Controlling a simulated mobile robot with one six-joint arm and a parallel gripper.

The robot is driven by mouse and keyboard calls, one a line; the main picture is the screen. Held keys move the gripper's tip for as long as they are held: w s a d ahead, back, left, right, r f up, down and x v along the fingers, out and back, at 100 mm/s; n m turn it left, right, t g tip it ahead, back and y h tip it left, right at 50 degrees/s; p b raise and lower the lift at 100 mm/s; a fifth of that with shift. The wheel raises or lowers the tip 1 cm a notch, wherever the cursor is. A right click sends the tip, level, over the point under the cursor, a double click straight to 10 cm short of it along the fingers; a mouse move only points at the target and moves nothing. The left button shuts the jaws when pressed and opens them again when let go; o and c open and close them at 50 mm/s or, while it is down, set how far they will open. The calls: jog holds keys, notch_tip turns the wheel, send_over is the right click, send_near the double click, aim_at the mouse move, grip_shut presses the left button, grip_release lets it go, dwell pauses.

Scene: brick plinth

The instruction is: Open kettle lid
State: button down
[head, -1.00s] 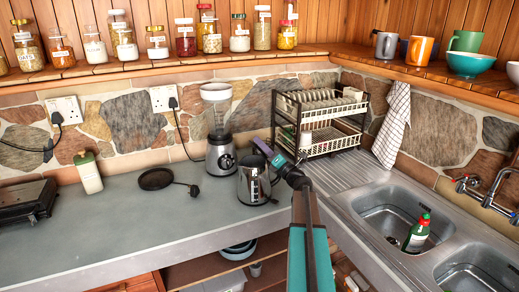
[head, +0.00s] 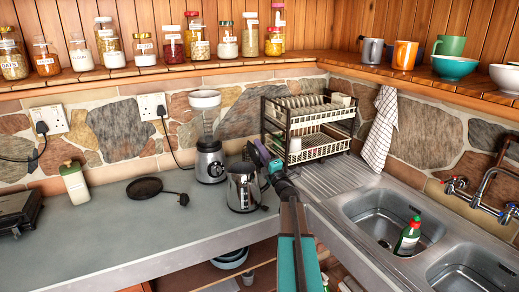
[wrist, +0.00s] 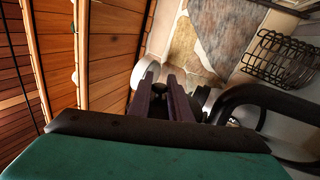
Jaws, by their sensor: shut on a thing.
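The kettle (head: 242,190) is a steel jug with dark parts, upright on the counter in front of the blender. My gripper (head: 256,155) reaches in from the lower right and its purple fingers are at the kettle's top. In the wrist view, my gripper (wrist: 163,104) has its fingers close together around a small dark part that seems to belong to the kettle lid. The kettle's black curved handle (wrist: 262,90) is right of the fingers. The lid is mostly hidden, and I cannot tell whether it is raised.
The blender (head: 210,163) stands just behind the kettle. A black round base (head: 144,187) with a plug lies to the left. A dish rack (head: 322,146) stands to the right at the back, and the sink (head: 378,215) with a green bottle (head: 408,236) is at the right.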

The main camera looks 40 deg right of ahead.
jog(key=c, duration=1.7)
grip_release()
jog(key=shift+o, duration=0.2)
jog(key=shift+s, duration=0.1)
jog(key=b+v, duration=0.4)
jog(key=v, duration=0.9)
jog(key=shift+s+b, duration=0.3)
jog(key=shift+a+f, duration=0.1)
